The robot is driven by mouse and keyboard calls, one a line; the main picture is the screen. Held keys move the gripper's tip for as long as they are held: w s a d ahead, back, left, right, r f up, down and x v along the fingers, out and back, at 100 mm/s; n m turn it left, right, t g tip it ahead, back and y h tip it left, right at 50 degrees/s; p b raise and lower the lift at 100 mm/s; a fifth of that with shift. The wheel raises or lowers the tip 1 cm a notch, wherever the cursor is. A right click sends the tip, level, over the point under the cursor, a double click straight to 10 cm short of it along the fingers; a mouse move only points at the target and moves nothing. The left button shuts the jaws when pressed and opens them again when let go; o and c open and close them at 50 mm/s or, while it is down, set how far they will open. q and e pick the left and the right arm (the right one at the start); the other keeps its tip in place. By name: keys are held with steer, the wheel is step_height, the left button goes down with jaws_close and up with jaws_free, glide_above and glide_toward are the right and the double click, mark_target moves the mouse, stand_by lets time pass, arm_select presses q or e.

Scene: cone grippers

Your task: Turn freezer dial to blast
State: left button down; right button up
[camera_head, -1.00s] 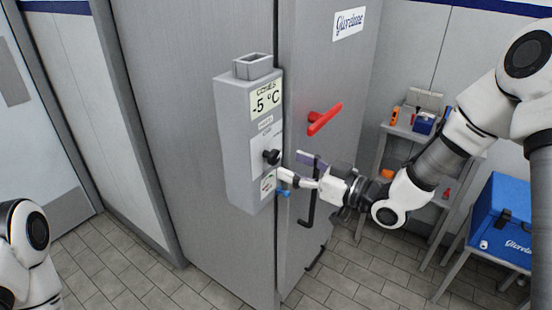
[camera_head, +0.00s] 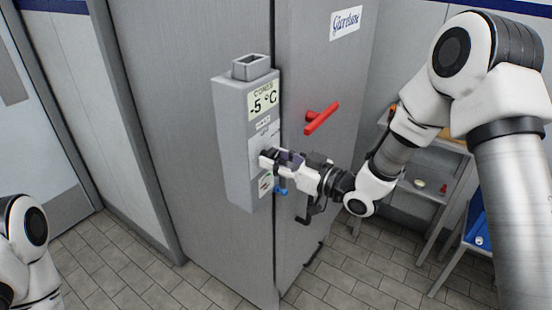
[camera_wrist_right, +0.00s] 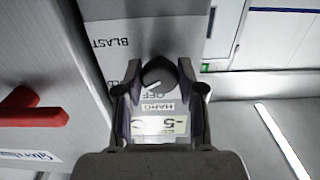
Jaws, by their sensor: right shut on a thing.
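The grey control box (camera_head: 235,140) is mounted on the freezer front and its display reads -5 °C. Its black dial (camera_wrist_right: 158,73) shows between my fingers in the right wrist view, where the panel appears upside down. The word BLAST (camera_wrist_right: 110,42) is printed to the upper left of the dial there, and OFF is printed just below it. A pale mark on the dial is partly visible. My right gripper (camera_head: 268,158) is shut on the dial, which it hides in the head view. My left gripper is out of view.
A red handle (camera_head: 321,118) sticks out from the freezer door (camera_head: 295,220), right of the box and near my right arm. A shelf (camera_head: 435,180) stands behind that arm. Tiled floor (camera_head: 130,275) is open at the lower left.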

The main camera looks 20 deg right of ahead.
steer(key=m+p, duration=0.1)
steer(key=m, duration=0.4)
steer(key=shift+r+m, duration=0.15)
steer(key=shift+m, duration=0.15)
steer(key=m+p, duration=0.1)
steer(key=m, duration=0.5)
steer(key=shift+m, duration=0.3)
stand_by(0.4)
steer(key=o, duration=1.1)
steer(key=shift+o, duration=0.2)
steer(key=shift+w+a, duration=0.1)
